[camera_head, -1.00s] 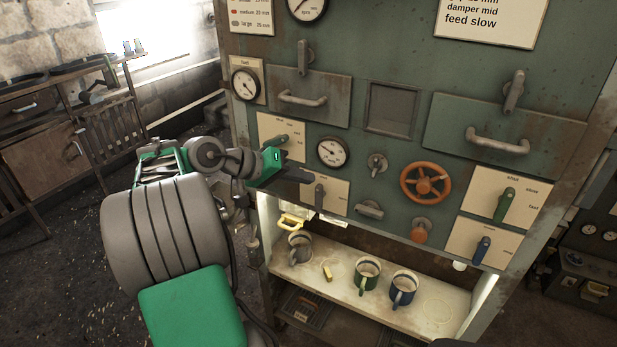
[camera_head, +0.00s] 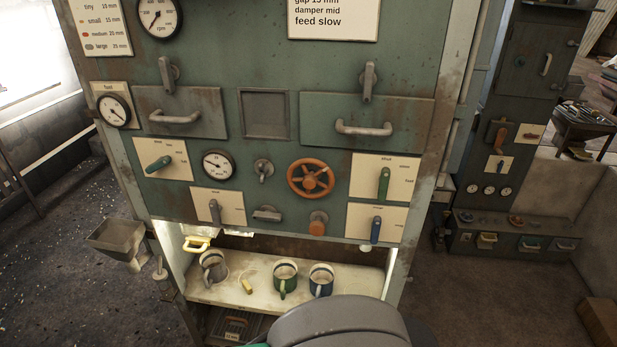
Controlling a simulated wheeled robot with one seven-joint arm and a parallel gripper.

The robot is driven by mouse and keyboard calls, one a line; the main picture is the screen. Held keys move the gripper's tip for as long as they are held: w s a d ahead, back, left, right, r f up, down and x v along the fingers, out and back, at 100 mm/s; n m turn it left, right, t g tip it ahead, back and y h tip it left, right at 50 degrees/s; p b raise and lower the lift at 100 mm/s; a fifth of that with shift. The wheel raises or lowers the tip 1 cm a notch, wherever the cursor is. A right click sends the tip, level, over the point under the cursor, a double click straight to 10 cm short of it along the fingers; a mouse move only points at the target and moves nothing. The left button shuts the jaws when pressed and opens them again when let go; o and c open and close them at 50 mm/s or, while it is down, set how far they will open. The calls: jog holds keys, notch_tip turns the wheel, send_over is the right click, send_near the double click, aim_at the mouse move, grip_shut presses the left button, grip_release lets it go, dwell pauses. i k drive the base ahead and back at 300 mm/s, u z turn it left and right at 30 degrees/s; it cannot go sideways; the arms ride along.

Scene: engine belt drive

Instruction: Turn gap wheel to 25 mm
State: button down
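The orange handwheel (camera_head: 310,181) is mounted on the green machine front, right of centre, with spokes and a round rim. Nothing touches it. A small round dial (camera_head: 218,164) with a dark needle sits to its left; its marks are too small to read surely. My gripper is not in view; only a grey and green part of my own arm shows at the bottom edge.
Levers on pale plates flank the wheel: green-handled (camera_head: 384,182), blue-handled (camera_head: 376,230) and teal-handled (camera_head: 158,163). An orange knob (camera_head: 318,223) is just below it. Mugs (camera_head: 285,278) stand on the lower shelf (camera_head: 240,290). A grey hopper (camera_head: 117,238) juts out at left.

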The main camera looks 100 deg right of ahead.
aim_at(310, 180)
jog(key=u, duration=0.2)
jog(key=k, duration=0.25)
jog(key=z, duration=0.55)
jog(key=i, duration=0.25)
jog(key=z, duration=4.15)
jog(key=k, duration=1)
jog(key=u, duration=1.6)
jog(key=i, duration=0.5)
